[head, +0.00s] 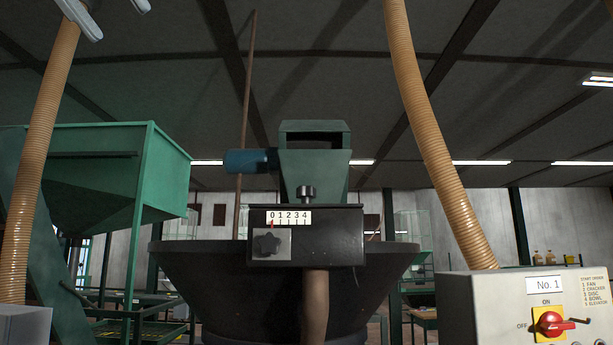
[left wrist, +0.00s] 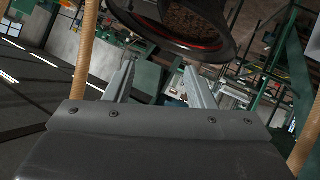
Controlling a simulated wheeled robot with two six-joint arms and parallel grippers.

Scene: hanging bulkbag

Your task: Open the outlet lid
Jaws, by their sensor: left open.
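I cannot pick out the outlet lid for certain. A black box (head: 343,235) with a 0 to 4 scale (head: 289,217) and a dark star-shaped knob (head: 267,244) sits at the front of a large black bowl (head: 200,275). A brown pipe (head: 315,305) hangs below the box. My left gripper (head: 119,24) shows at the top left of the head view, high and well apart from the box. In the left wrist view its two fingers (left wrist: 159,66) are spread with nothing between them. My right gripper is not in view.
A control box (head: 475,310) with a red switch (head: 553,323) stands at the lower right. Ribbed tan hoses (head: 430,125) run down on both sides. A green hopper (head: 95,175) stands at the left. The left wrist view shows a dark round vessel (left wrist: 150,20) with brown grains.

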